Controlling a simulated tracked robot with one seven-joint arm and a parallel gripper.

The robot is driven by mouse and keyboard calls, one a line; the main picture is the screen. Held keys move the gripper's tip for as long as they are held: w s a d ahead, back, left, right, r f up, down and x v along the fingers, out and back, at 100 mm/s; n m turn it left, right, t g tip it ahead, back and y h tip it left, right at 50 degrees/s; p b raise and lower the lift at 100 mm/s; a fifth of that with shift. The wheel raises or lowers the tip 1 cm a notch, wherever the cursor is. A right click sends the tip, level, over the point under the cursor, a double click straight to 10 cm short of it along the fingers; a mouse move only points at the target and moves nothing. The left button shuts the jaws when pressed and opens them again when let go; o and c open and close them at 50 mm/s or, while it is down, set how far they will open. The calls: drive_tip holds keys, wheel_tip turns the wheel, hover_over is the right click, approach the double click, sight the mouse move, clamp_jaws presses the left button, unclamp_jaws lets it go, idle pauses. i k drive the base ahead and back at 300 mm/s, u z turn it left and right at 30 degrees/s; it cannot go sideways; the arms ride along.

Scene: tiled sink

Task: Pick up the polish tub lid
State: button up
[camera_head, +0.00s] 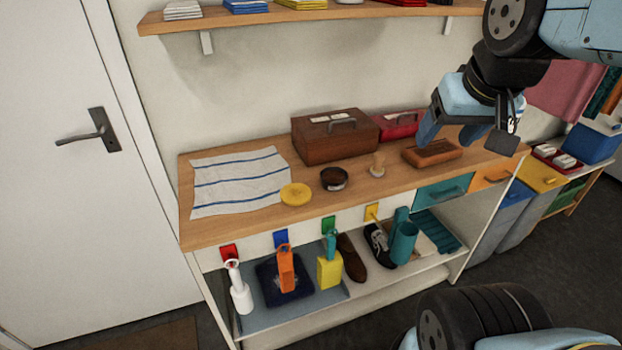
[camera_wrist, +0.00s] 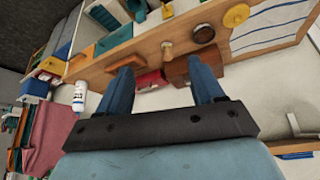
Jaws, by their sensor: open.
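A flat round yellow disc (camera_head: 296,194), which looks like the polish tub lid, lies on the wooden bench top beside a striped cloth. It also shows at the top right of the wrist view (camera_wrist: 236,15). A dark round tub (camera_head: 334,179) stands just right of it; the wrist view shows this tub too (camera_wrist: 204,33). My gripper (camera_head: 466,140) is open and empty, raised over the right end of the bench, well away from the disc. Its two blue fingers (camera_wrist: 160,70) are spread apart in the wrist view.
A small wooden-handled item (camera_head: 377,165), a brown box (camera_head: 335,138), a red box (camera_head: 397,125) and a brush (camera_head: 432,153) stand on the bench. The striped cloth (camera_head: 240,181) covers its left end. A wall shelf (camera_head: 300,16) hangs above.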

sight(294, 194)
drive_tip(key=z, duration=1.25)
drive_tip(key=i, duration=0.1)
drive_tip(key=u, duration=3.1)
drive_tip(key=k, duration=1.3)
drive_tip(key=z, duration=0.55)
drive_tip(key=i, duration=1)
drive_tip(key=z, duration=0.1)
